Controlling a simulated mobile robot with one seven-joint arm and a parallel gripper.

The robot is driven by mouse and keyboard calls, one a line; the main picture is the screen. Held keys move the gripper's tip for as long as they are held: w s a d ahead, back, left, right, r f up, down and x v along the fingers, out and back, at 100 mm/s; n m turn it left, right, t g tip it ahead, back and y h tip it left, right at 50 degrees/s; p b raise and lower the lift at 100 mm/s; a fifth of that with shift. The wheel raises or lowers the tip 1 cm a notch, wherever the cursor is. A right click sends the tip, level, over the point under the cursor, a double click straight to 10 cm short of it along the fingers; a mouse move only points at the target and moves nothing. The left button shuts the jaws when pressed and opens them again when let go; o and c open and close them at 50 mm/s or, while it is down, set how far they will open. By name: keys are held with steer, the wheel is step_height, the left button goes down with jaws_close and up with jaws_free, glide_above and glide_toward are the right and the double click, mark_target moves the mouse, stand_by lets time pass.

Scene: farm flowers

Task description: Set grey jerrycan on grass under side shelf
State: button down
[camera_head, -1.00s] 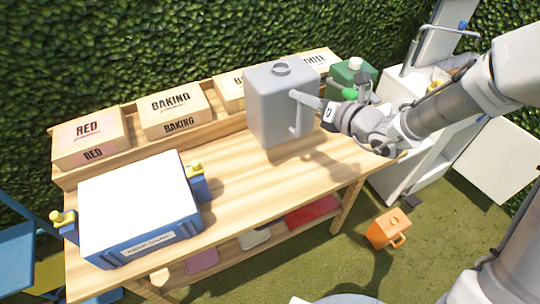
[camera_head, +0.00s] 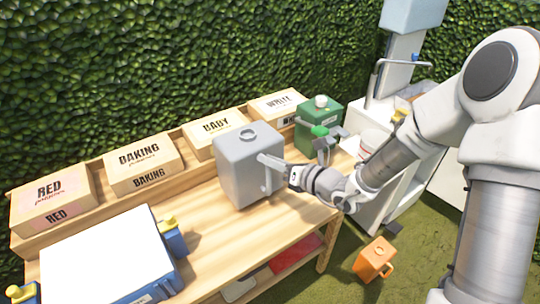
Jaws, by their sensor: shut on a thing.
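The grey jerrycan (camera_head: 247,165) is upright over the wooden table (camera_head: 225,250), in front of the box marked BABY. My gripper (camera_head: 272,163) is shut on its handle at the can's right side. The can's base is close to the tabletop; I cannot tell whether it touches. The grass (camera_head: 345,272) shows to the right of and below the table. A lower shelf under the table is partly visible, with a red item (camera_head: 297,255) on it.
Boxes marked RED (camera_head: 50,197), BAKING (camera_head: 142,163), BABY (camera_head: 218,128) and WHITE (camera_head: 277,104) line the back ledge. An orange jerrycan (camera_head: 375,259) is on the grass.

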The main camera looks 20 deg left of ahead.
steer(key=shift+f, duration=1.15)
steer(key=c, duration=0.8)
jaws_free()
steer(key=shift+f, duration=0.15)
steer(key=shift+d, duration=0.15)
steer(key=v, duration=1.2)
